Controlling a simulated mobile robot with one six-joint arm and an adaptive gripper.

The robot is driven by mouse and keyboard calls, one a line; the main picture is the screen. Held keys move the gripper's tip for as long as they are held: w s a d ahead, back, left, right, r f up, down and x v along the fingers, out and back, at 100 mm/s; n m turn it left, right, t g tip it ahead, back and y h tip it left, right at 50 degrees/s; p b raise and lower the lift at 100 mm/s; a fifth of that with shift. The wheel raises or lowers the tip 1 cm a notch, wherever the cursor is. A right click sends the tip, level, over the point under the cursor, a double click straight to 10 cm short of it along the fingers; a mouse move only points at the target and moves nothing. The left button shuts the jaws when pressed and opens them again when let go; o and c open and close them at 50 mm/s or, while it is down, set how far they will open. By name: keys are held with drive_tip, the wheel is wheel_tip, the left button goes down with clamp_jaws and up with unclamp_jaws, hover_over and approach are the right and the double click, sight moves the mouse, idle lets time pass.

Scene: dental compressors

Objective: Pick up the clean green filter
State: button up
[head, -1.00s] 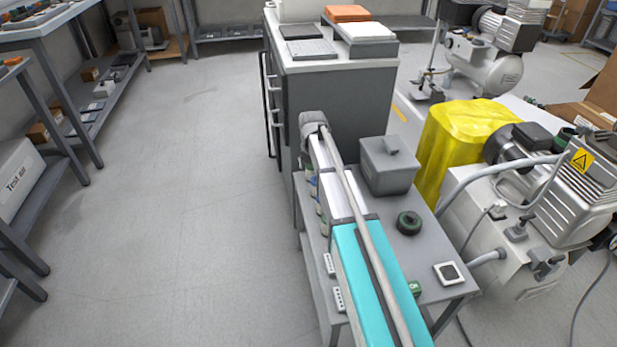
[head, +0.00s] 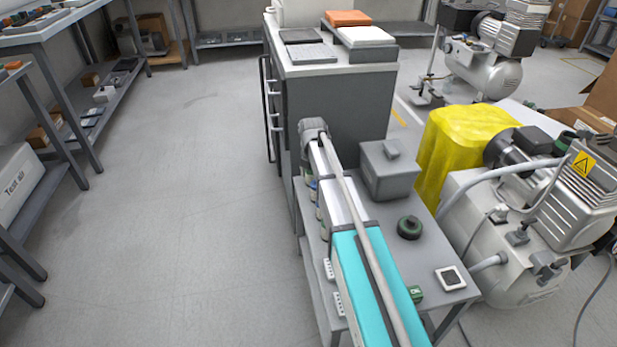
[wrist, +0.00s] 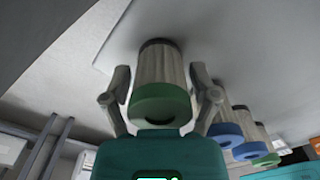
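In the wrist view, a filter (wrist: 160,75) with a pale pleated body, a dark end and a green cap stands between the two fingers of my gripper (wrist: 160,78). The fingers are spread on either side of it, and a narrow gap seems to show at each side. Beside it to the right are a filter with a blue cap (wrist: 226,129) and another with a green cap (wrist: 262,158). In the head view, the row of filters (head: 312,186) shows partly along the left edge of the small grey table; my arm hides my gripper there.
The grey table (head: 433,255) also bears a lidded grey box (head: 387,172), a dark round part (head: 409,228) and a small white square item (head: 451,278). A grey cabinet (head: 345,110) stands behind. Compressors and a yellow cover (head: 455,145) are on the right. The left floor is clear.

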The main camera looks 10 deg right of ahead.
drive_tip(key=c, duration=0.6)
drive_tip(key=shift+r, duration=0.1)
wheel_tip(320, 180, up, 3)
drive_tip(key=p, duration=0.3)
drive_tip(key=s+d+r+p, duration=0.2)
drive_tip(key=s+r+p, duration=0.1)
drive_tip(key=s, duration=0.1)
drive_tip(key=s+d+r+p, duration=0.6)
drive_tip(key=s+p, duration=0.1)
drive_tip(key=shift+s+r, duration=0.3)
drive_tip(key=shift+r, duration=0.1)
drive_tip(key=shift+r, duration=0.1)
idle(0.3)
wheel_tip(320, 180, up, 30)
drive_tip(key=p, duration=3)
drive_tip(key=shift+s, duration=0.1)
